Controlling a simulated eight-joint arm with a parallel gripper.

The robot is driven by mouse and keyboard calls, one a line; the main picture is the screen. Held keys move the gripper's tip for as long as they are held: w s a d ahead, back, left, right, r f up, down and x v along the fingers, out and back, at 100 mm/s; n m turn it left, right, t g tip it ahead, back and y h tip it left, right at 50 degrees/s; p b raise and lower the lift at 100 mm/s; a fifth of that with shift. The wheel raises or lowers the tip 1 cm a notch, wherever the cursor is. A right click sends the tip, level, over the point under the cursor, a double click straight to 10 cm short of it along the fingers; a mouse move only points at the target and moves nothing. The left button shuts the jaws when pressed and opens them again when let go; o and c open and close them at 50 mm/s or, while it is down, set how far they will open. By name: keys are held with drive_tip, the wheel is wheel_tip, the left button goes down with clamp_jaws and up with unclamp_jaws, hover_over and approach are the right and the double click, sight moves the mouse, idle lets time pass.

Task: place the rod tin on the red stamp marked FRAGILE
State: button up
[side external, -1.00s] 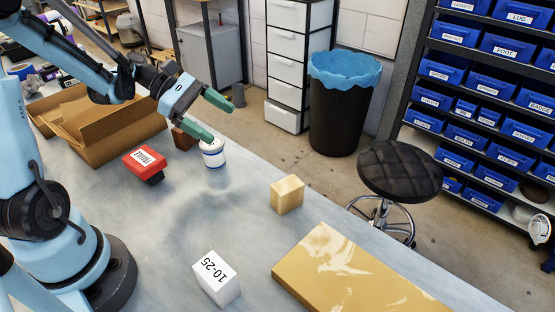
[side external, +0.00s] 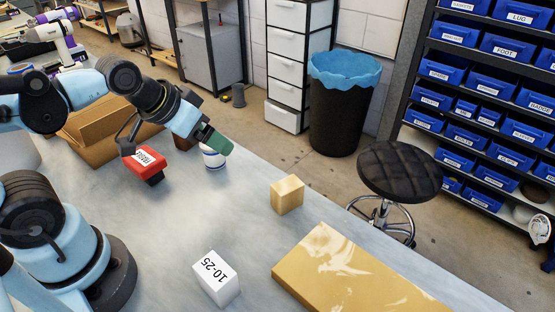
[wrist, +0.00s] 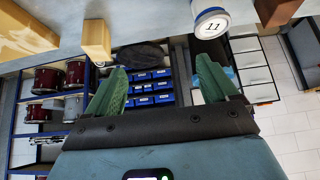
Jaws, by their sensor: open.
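The tin (side external: 214,158) is a small white cylinder with a blue band, upright on the bench. In the wrist view the tin (wrist: 210,24) shows a round label reading 11 at the top edge. The red stamp (side external: 146,164), with a white label too small to read for certain, lies on the bench to the left of the tin. My gripper (side external: 220,144) is seen side-on just above the tin and overlaps its top. In the wrist view my gripper (wrist: 162,72) is open, with nothing between its green fingers; the tin is outside them.
A wooden block (side external: 287,195), a white block marked 10-25 (side external: 216,278) and a gold slab (side external: 350,275) stand on the bench. A brown block (side external: 184,139) sits behind the tin, near an open cardboard box (side external: 95,125). The middle of the bench is clear.

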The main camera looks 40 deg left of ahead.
idle(0.4)
drive_tip(key=n+g, duration=0.5)
drive_tip(key=g, duration=0.1)
hover_over(214, 153)
drive_tip(key=a, duration=0.1)
drive_tip(key=shift+w+a+f+n+g, duration=0.1)
drive_tip(key=shift+w+a+n+g, duration=0.25)
drive_tip(key=shift+a+g, duration=0.3)
drive_tip(key=shift+f, duration=3.55)
drive_tip(key=shift+w+f, duration=0.15)
drive_tip(key=shift+f, duration=1.15)
drive_tip(key=shift+w+f, duration=0.15)
drive_tip(key=shift+f, duration=1.1)
drive_tip(key=c, duration=1.2)
